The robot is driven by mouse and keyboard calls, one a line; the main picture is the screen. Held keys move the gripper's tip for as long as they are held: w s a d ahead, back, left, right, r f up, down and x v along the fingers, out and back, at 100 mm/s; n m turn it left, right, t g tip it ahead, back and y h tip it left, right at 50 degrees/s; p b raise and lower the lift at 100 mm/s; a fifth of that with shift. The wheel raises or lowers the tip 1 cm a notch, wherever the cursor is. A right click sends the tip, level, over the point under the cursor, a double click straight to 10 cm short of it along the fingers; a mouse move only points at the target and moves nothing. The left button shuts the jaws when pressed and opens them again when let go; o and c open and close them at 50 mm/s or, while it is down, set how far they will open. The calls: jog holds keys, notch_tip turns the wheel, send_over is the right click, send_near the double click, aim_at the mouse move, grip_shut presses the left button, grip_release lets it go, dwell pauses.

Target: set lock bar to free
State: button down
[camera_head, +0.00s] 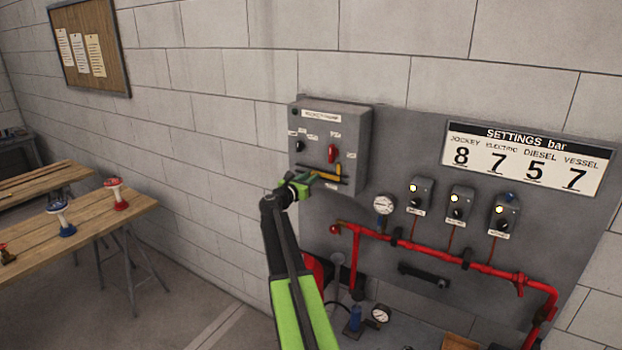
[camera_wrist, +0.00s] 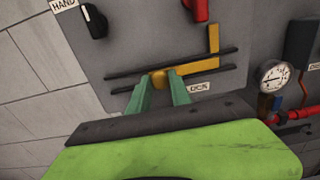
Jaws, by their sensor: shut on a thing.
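The lock bar (camera_wrist: 194,67) is a yellow L-shaped bar on the grey control box (camera_head: 333,125). It lies between two dark horizontal rails, with its upright leg at the right end. In the head view the lock bar (camera_head: 337,173) sits below the red switch handle (camera_head: 332,153). My gripper (camera_wrist: 162,82) has its two green fingers at the left end of the bar, shut on its yellow tab. In the head view my gripper (camera_head: 308,181) reaches the box's lower left.
A black knob (camera_wrist: 94,20) by a HAND label and the red handle (camera_wrist: 200,8) are above the rails. A gauge (camera_wrist: 272,76) and red pipes (camera_head: 430,252) are to the right. Wooden tables (camera_head: 75,228) stand at left.

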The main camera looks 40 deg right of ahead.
jog(key=shift+w, duration=0.1)
jog(key=w, duration=0.2)
jog(key=w+a, duration=0.1)
jog(key=w, duration=0.1)
jog(key=shift+w, duration=0.1)
jog(key=shift+a, duration=0.1)
jog(key=c, duration=1.2)
grip_release()
jog(key=shift+w, duration=0.1)
jog(key=shift+a, duration=0.1)
jog(key=v, duration=1.7)
